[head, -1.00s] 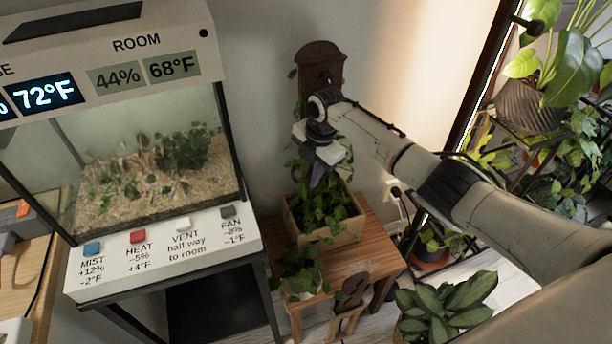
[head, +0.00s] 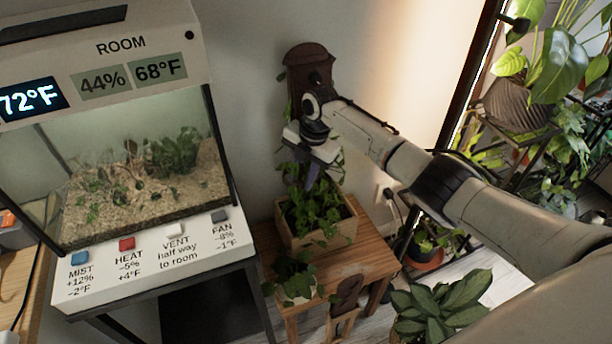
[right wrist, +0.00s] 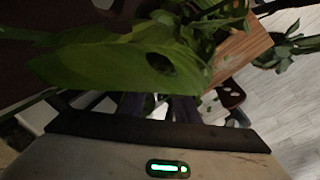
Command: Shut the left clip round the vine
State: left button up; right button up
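The vine's green leaves (head: 312,212) fill a wooden planter box (head: 338,234) on a small wooden table. A dark red-brown board (head: 301,62) rises behind, with leaves along its left edge. My right gripper (head: 314,178) points down above the planter, among the upper leaves. In the right wrist view its two dark fingers (right wrist: 158,106) stand apart with a gap between them. A large leaf (right wrist: 115,65) hangs close in front of that camera and covers much of the view. I cannot make out the left clip in either view. My left gripper is not in view.
A glass terrarium (head: 140,175) on a stand with labelled buttons is at left. A small potted plant (head: 294,278) and a brown chair-like piece (head: 346,296) are in front of the planter. Leafy plants on a rack (head: 520,105) fill the right side, beside my arm.

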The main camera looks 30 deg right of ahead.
jog(key=shift+o, duration=0.5)
jog(key=shift+s+d, duration=0.1)
jog(key=shift+d, duration=0.2)
notch_tip(320, 180, up, 10)
jog(key=s, duration=0.1)
jog(key=shift+s+d+p, duration=0.3)
jog(key=shift+d+p, duration=0.1)
jog(key=shift+d, duration=0.05)
